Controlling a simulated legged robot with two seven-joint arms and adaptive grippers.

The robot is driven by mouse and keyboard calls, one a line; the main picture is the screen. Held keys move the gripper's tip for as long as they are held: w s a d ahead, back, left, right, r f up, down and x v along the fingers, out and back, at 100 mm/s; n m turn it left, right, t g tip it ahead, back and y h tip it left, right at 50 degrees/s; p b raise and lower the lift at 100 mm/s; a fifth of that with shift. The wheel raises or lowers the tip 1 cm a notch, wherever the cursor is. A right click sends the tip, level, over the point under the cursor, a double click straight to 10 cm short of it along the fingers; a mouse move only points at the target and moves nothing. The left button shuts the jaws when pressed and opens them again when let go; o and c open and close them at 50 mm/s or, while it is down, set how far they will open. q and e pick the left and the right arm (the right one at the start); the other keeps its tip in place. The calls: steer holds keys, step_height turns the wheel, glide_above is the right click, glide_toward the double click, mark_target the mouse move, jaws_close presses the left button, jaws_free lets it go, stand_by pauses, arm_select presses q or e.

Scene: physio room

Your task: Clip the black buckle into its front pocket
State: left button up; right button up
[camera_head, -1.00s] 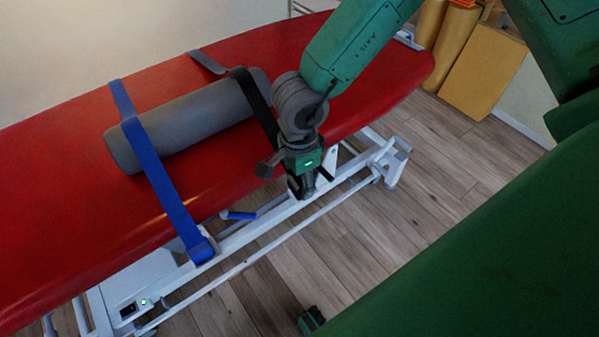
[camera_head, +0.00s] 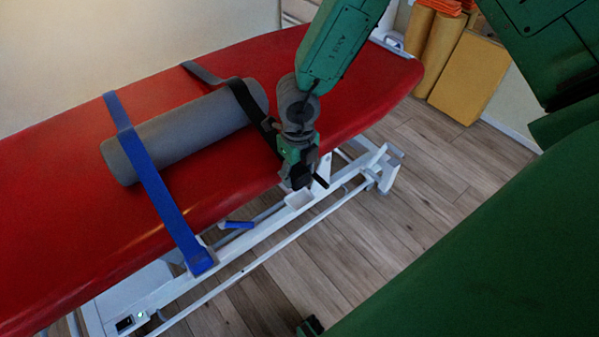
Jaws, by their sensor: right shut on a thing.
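My right gripper (camera_head: 298,182) is shut at the front edge of the red table, at the end of the black strap (camera_head: 246,102). The black buckle is hidden by the fingers or too dark to pick out. The black strap runs over the grey roller (camera_head: 190,130) to the gripper. A white pocket (camera_head: 299,199) on the front rail shows just below the fingertips, with a small gap seeming to lie between. The blue strap (camera_head: 160,190) crosses the roller, and its blue end (camera_head: 200,263) sits at the front rail.
The red padded table (camera_head: 60,150) stands on a white frame (camera_head: 260,258). A blue lever (camera_head: 237,225) is under its front edge. Yellow mats and rolls (camera_head: 470,75) stand at the back right. Wooden floor in front is clear.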

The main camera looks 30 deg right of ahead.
steer(key=b, duration=0.5)
glide_above(299, 200)
steer(key=f, duration=0.5)
steer(key=shift+d+f, duration=0.25)
steer(key=shift+f, duration=0.1)
steer(key=shift+a+f, duration=0.1)
steer(key=shift+f, duration=0.5)
steer(key=shift+a+f+b, duration=0.2)
steer(key=shift+f+b, duration=0.15)
steer(key=shift+b, duration=0.1)
steer(key=shift+d, duration=0.15)
steer(key=o, duration=1.3)
